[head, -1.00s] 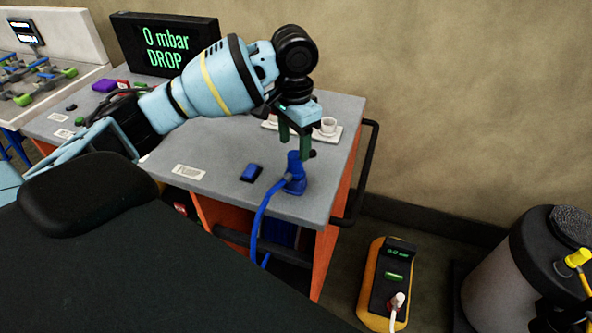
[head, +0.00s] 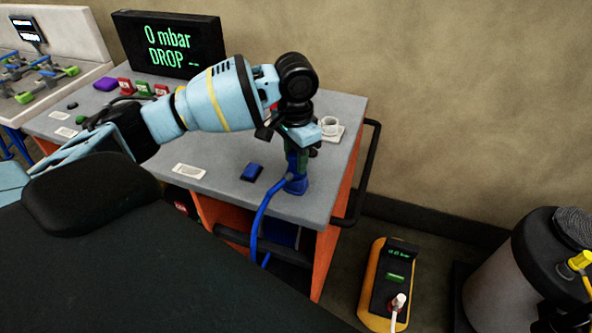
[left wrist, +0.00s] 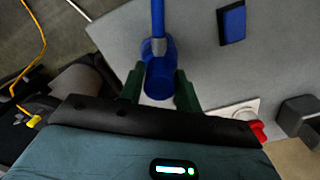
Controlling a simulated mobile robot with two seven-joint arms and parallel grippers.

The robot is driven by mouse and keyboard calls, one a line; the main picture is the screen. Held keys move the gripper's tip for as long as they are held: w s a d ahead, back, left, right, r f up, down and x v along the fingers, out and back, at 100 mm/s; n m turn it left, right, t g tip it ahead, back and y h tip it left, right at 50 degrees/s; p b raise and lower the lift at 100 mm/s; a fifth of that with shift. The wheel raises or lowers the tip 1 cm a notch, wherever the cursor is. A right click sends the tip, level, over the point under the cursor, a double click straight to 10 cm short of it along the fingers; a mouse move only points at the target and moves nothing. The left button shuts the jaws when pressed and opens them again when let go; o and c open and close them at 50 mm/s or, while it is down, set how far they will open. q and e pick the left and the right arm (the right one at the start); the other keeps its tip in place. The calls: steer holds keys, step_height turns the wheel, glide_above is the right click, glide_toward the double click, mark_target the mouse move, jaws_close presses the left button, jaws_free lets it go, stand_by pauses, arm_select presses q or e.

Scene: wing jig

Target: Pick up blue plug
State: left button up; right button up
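The blue plug (head: 296,184) stands upright on the grey cart top near its front right corner, with a blue cable running from it over the front edge. My left gripper (head: 298,168) is down over it from above, the green fingers either side of its upper part. In the left wrist view the blue plug (left wrist: 159,78) sits between the two green fingers of the left gripper (left wrist: 160,88), which look open with slim gaps; contact is unclear. My right gripper is not in view.
A blue block (head: 251,172) lies left of the plug. A black handrail (head: 366,175) runs along the cart's right side. A display (head: 168,44) reading "0 mbar DROP" stands at the back.

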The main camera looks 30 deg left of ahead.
arm_select(q)
steer(key=c, duration=0.5)
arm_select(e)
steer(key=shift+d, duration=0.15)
arm_select(q)
steer(key=shift+r, duration=0.15)
steer(key=shift+r, duration=0.6)
step_height(320, 180, up, 2)
steer(key=shift+r, duration=0.25)
steer(key=shift+s+d+r+p, duration=0.15)
steer(key=shift+s+d+p, duration=0.2)
steer(key=shift+s+d, duration=1.55)
steer(key=shift+s+d+r+p, duration=0.2)
steer(key=shift+s+d+p, duration=0.2)
steer(key=shift+s+d, duration=1.5)
steer(key=shift+s+d+r+p, duration=0.15)
steer(key=shift+s+d+p, duration=0.2)
steer(key=shift+s+d, duration=1.55)
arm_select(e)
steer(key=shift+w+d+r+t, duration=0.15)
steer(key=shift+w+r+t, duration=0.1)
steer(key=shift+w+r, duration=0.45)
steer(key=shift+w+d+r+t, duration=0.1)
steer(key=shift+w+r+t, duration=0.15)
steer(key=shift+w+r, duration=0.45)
arm_select(q)
steer(key=shift+a+r, duration=0.15)
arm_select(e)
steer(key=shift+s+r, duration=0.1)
